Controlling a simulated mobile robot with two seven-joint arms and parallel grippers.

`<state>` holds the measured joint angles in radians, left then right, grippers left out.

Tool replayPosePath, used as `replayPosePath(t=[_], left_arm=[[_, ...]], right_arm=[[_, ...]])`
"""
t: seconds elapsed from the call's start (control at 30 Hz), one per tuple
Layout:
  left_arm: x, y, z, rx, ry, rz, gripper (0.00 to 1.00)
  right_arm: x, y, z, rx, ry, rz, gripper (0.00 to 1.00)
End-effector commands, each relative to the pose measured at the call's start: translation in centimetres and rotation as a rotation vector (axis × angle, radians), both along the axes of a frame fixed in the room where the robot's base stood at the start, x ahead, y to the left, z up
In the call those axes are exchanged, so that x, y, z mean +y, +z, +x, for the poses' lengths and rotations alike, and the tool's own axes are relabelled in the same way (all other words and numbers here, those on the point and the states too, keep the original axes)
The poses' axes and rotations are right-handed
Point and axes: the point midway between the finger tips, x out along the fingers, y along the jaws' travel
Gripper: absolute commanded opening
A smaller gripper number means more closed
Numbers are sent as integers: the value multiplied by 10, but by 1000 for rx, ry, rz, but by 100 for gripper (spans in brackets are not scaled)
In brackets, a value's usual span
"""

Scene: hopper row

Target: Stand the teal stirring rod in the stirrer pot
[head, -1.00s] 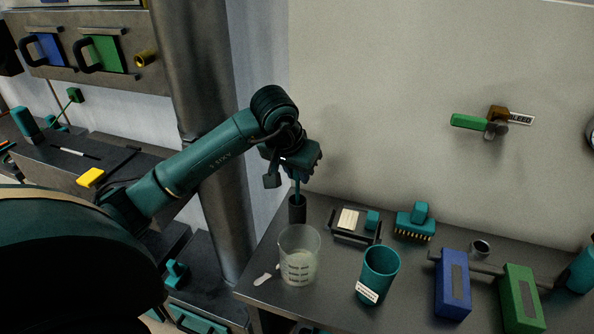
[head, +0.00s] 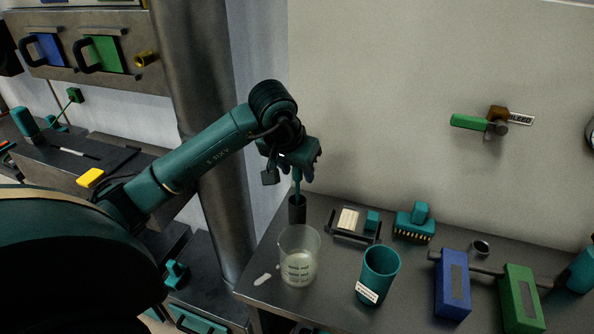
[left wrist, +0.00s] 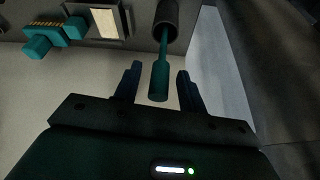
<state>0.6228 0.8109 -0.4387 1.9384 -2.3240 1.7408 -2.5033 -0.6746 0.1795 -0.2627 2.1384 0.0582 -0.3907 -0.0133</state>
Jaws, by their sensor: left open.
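The teal stirring rod (head: 297,186) stands upright in the dark stirrer pot (head: 297,210), at the left back of the steel table. In the left wrist view the rod (left wrist: 160,75) has its lower end inside the mouth of the pot (left wrist: 167,18), and its thick handle end lies between the fingers. My left gripper (head: 304,174) is just above the pot, around the top of the rod. In the left wrist view its fingers (left wrist: 158,85) are open, with a gap on both sides of the rod. My right gripper is not in view.
A teal cup (head: 379,274), a teal brush (head: 416,224) and a small tray (head: 340,235) stand to the right. The wall is close behind.

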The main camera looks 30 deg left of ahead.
Motion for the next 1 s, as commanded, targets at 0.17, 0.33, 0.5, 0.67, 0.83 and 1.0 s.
replayPosePath(t=[0.17,0.33,0.5,0.67,0.83,1.0], left_arm=[[0,36,-14,-7,-2,4,41],[-1,70,-28,-5,-1,4,41],[-3,92,-37,-3,0,2,41],[-3,100,-42,-1,0,2,41],[-3,101,-42,0,0,2,41],[-3,101,-42,0,0,2,41]], right_arm=[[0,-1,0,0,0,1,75],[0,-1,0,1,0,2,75],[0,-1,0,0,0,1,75],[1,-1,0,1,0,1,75],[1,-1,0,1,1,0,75],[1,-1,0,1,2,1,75]])
